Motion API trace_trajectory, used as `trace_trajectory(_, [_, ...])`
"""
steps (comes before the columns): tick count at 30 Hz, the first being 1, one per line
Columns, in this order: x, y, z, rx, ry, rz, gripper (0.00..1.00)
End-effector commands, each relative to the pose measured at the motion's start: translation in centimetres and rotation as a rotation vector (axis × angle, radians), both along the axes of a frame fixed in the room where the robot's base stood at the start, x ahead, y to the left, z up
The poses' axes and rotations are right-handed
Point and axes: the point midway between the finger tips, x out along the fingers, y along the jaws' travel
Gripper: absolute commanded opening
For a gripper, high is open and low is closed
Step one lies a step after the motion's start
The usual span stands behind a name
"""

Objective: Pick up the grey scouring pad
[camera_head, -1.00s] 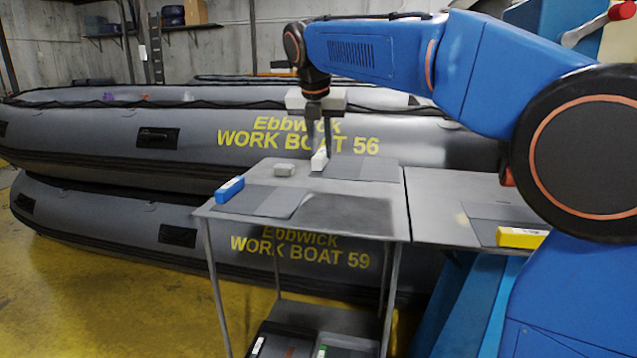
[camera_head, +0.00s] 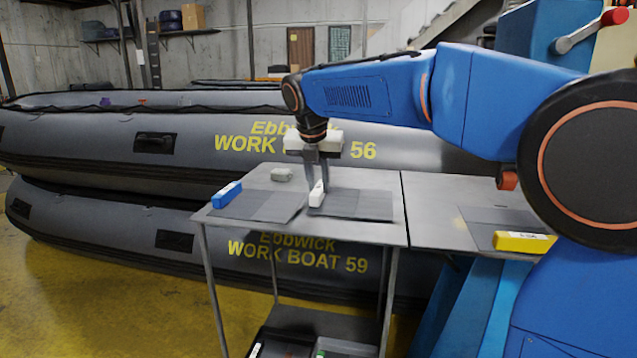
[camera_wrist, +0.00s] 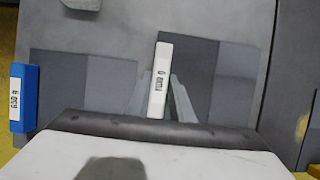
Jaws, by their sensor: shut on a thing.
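My gripper (camera_head: 317,187) points down over the front part of the table. It is shut on a white labelled block (camera_wrist: 161,72), which stands between its fingers in the wrist view and also shows in the head view (camera_head: 316,195). A flat grey sheet (camera_wrist: 235,80) lies along the block's right side; the head view shows it too (camera_head: 365,206). It looks low, at or near the tabletop; I cannot tell whether it touches. A small light-grey rounded block (camera_head: 282,174) lies behind, at the table's back left. The frames do not settle which grey thing is the scouring pad.
A similar grey sheet (camera_head: 268,207) lies to the left with a blue labelled block (camera_head: 227,194) at its edge. A yellow block (camera_head: 523,242) lies on the right-hand table (camera_head: 440,205). Grey inflatable boats (camera_head: 90,140) stand behind. Trays (camera_head: 285,345) sit below.

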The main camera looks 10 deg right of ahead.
Motion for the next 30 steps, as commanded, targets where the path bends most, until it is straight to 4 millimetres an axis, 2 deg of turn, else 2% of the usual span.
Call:
trace_trajectory(2, [0.0, 0.0, -0.2, 0.0, 0.0, 0.0, 0.0])
trace_trajectory(3, [0.0, 0.0, -0.2, 0.0, 0.0, 0.0, 0.22])
trace_trajectory(5, [0.0, 0.0, -0.2, 0.0, 0.0, 0.0, 0.37])
trace_trajectory(6, [0.0, 0.0, -0.2, 0.0, 0.0, 0.0, 0.39])
trace_trajectory(17, [-0.1, 0.0, 0.2, 0.0, 0.0, 0.0, 0.39])
trace_trajectory(23, [-1.0, 0.4, 2.7, 0.001, -0.003, 0.001, 0.39])
trace_trajectory(30, [-2.7, 1.2, 7.2, 0.002, -0.003, 0.001, 0.39])
